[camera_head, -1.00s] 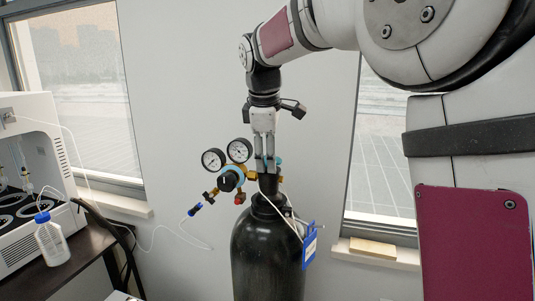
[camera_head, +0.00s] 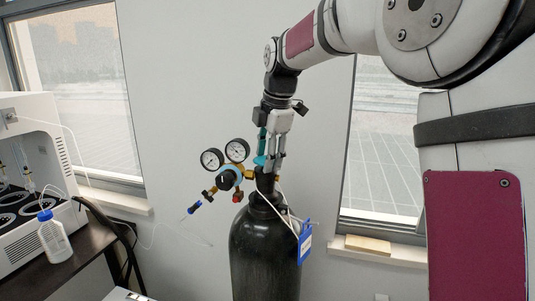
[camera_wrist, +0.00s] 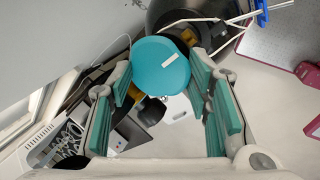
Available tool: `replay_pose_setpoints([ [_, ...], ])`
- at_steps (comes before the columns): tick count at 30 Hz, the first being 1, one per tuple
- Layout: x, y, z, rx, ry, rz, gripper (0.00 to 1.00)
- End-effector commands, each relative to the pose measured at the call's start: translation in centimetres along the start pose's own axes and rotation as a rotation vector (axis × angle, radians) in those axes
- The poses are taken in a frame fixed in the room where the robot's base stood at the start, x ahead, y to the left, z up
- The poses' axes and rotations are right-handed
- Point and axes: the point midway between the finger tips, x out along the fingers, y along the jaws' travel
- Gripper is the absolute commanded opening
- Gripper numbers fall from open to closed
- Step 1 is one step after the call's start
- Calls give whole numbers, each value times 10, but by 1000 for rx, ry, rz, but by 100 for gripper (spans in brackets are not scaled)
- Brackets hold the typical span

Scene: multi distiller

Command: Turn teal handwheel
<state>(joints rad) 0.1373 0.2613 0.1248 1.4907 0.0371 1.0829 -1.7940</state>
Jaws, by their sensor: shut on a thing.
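The teal handwheel (camera_wrist: 161,65) is a round disc with a white mark near its upper right edge. It sits on top of the black gas cylinder (camera_head: 265,250), and only a small part of the handwheel (camera_head: 260,160) shows in the head view behind the fingers. My gripper (camera_wrist: 160,75) points down at the cylinder top, with its teal-padded fingers on either side of the handwheel. It is shut on the handwheel. In the head view my gripper (camera_head: 268,163) partly hides the valve.
A regulator with two gauges (camera_head: 224,155) sticks out left of the valve. A blue tag (camera_head: 305,243) hangs on white cords at the cylinder's right. A bench with a white machine (camera_head: 30,170) and a blue-capped bottle (camera_head: 53,238) stands at the left.

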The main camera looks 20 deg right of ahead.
Motion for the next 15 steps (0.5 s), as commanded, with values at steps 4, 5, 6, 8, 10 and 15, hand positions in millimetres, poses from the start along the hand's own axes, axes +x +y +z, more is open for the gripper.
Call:
replay_pose_setpoints([
  [4, 1, 3, 2, -11, 1, 8, 17],
  [5, 1, 3, 2, -12, 1, 8, 17],
  [6, 1, 3, 2, -13, 2, 8, 17],
  [8, 1, 3, 2, -13, 2, 9, 17],
  [10, 1, 3, 2, -13, 2, 9, 17],
  [15, 1, 3, 1, -13, 2, 9, 50],
])
